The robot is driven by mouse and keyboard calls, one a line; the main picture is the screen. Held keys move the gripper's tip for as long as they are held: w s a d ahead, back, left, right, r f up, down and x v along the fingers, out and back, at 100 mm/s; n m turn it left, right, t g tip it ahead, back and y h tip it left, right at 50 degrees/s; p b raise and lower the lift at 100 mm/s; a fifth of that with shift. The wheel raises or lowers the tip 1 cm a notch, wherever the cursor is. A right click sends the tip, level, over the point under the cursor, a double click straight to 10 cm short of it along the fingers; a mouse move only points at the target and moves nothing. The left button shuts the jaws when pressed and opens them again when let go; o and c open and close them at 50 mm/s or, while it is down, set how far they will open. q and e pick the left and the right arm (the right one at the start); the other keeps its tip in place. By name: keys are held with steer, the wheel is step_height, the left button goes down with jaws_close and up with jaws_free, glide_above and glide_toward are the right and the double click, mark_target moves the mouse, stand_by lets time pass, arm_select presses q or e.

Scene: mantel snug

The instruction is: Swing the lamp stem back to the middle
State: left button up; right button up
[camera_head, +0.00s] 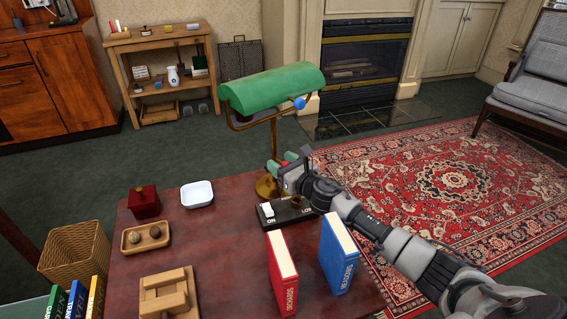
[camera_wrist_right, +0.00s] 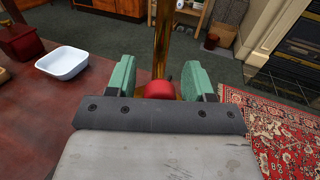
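The desk lamp stands near the far right edge of the dark red table. Its green shade (camera_head: 272,87) has a blue knob (camera_head: 299,102) at the right end, and its brass stem (camera_head: 274,137) looks near upright. The stem (camera_wrist_right: 162,35) also shows in the right wrist view. A black base strip (camera_head: 290,211) carries a white switch and the word ON; its other label is partly hidden. My right gripper (camera_head: 284,166) is open beside the lower stem. In the wrist view its green fingers (camera_wrist_right: 160,82) stand either side of a red round knob (camera_wrist_right: 160,90), with gaps. My left gripper is out of view.
A red book (camera_head: 282,273) and a blue book (camera_head: 338,255) stand upright near my right arm. A white dish (camera_head: 197,194), a dark red box (camera_head: 144,202) and a wooden tray (camera_head: 131,246) are left of the lamp. The table's middle is clear.

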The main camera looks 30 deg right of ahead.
steer(key=shift+s+d, duration=0.15)
steer(key=shift+s, duration=0.35)
steer(key=v, duration=0.8)
steer(key=shift+s, duration=0.25)
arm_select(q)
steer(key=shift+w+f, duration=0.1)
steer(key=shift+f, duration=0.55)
arm_select(e)
steer(key=shift+s+d, duration=0.25)
steer(key=shift+s, duration=0.35)
steer(key=shift+c, duration=0.4)
